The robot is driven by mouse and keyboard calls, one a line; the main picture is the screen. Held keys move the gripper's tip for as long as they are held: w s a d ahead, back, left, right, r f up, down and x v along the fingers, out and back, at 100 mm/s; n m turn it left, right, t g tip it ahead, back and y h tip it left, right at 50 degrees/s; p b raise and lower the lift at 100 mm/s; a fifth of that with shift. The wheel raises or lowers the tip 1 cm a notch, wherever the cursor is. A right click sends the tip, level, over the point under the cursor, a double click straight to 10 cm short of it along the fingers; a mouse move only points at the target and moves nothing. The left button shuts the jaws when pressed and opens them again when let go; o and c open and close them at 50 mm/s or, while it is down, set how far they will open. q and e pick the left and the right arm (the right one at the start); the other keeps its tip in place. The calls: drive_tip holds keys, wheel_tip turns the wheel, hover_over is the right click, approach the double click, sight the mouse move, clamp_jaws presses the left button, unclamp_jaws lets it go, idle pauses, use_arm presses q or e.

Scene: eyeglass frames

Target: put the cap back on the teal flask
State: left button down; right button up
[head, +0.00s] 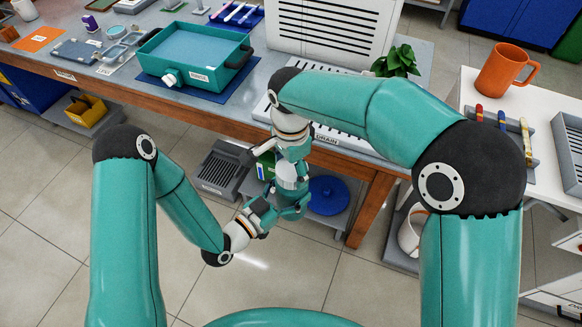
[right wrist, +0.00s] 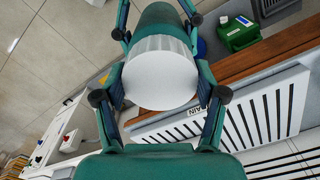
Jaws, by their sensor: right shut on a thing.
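My right gripper (head: 291,160) is above my left gripper (head: 283,209), in the air in front of the bench's front edge. In the right wrist view the right gripper (right wrist: 160,88) is shut on a white cap (right wrist: 160,78) with a ribbed side. The teal flask (right wrist: 160,20) is just beyond the cap, roughly in line with it; I cannot tell whether they are seated together. In the head view the white cap (head: 288,176) sits above the teal flask (head: 291,199). The left gripper's fingers are around the flask, partly hidden.
A teal tray (head: 190,82) stands on the bench behind. A white slotted rack (head: 345,138) lies at the bench edge near my right gripper. A green jug (right wrist: 240,35) and a blue round lid (head: 329,195) are below. An orange mug (head: 502,70) is at right.

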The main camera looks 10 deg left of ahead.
drive_tip(key=m, duration=0.6)
drive_tip(key=shift+w+m, duration=0.15)
drive_tip(key=shift+m, duration=0.25)
drive_tip(key=m, duration=0.4)
drive_tip(key=shift+w, duration=0.1)
drive_tip(key=m, duration=0.3)
drive_tip(key=shift+m, duration=0.4)
drive_tip(key=shift+w, duration=0.1)
drive_tip(key=o, duration=1)
drive_tip(key=shift+c, duration=0.2)
drive_tip(key=shift+o, duration=0.5)
